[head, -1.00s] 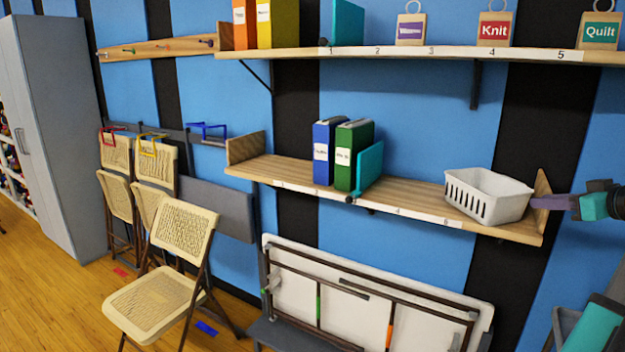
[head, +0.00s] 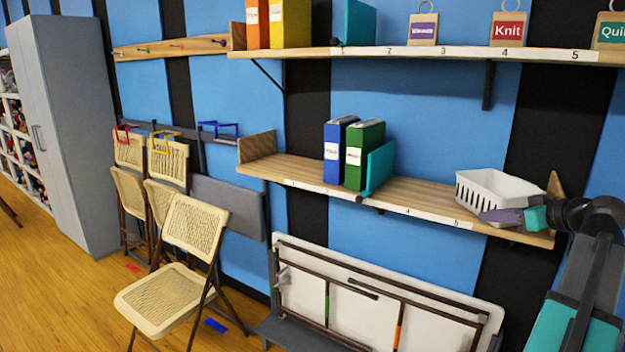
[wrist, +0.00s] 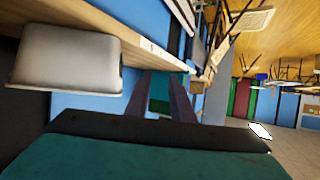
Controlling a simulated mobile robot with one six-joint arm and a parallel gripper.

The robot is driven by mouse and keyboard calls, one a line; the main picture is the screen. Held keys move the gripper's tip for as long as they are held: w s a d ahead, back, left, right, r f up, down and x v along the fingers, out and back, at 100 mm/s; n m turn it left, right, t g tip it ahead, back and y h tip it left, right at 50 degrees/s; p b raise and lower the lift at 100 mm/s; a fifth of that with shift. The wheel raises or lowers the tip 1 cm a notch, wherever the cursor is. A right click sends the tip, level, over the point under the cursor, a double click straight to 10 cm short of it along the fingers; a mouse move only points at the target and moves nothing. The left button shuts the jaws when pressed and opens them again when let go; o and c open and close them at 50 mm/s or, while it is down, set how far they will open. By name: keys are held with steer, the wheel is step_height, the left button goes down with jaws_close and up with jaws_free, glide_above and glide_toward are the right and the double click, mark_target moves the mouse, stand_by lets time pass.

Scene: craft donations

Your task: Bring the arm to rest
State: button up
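My gripper (head: 498,216) has purple fingers and a teal body, and it is in front of the lower shelf's right end. In the head view it overlaps the white basket (head: 482,189); whether it touches the basket cannot be told there. In the wrist view the two fingers (wrist: 168,100) stand apart with a gap between them, and nothing is clearly held. The basket (wrist: 68,58) is to the left of the fingers in that view. My arm reaches in from the right of the head view, bent at a dark joint.
The lower shelf (head: 420,190) holds a blue binder (head: 335,150), a green binder (head: 362,155) and a teal bookend (head: 379,168). A folded table (head: 365,310) leans below. A folding chair (head: 172,290) stands at the left. Bare floor (head: 50,290) lies left of it.

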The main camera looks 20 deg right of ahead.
steer(key=w+a+f+n+g+y, duration=0.1)
steer(key=w+a+f+g+y, duration=0.15)
steer(key=w+a+f, duration=0.65)
steer(key=w+a+f+n+g+y, duration=0.1)
steer(key=w+a+f+y, duration=0.2)
steer(key=w+a+f, duration=0.65)
steer(key=s+a+f+n+g+y, duration=0.15)
steer(key=a+f+g, duration=0.35)
steer(key=a+f, duration=1.9)
steer(key=s+a+f+g+h, duration=0.1)
steer(key=s+a+f+g, duration=0.3)
steer(key=s+a+f, duration=0.6)
steer(key=s+a+f+g+h, duration=0.1)
steer(key=s+a+f+g, duration=0.2)
steer(key=s+a+f, duration=0.7)
steer(key=s+d+f+g+h, duration=0.2)
steer(key=s+f, duration=0.4)
steer(key=s, duration=0.2)
steer(key=s+d+f+g+h, duration=0.25)
steer(key=s+f, duration=0.25)
steer(key=s, duration=0.3)
steer(key=shift+w+d+f+m+t+h, duration=0.1)
steer(key=shift+d+m+t+h, duration=0.2)
steer(key=shift+d+m, duration=0.75)
steer(key=shift+w+d+f+m+t+h, duration=0.1)
steer(key=shift+d+m+t+h, duration=0.2)
steer(key=shift+d+m, duration=0.7)
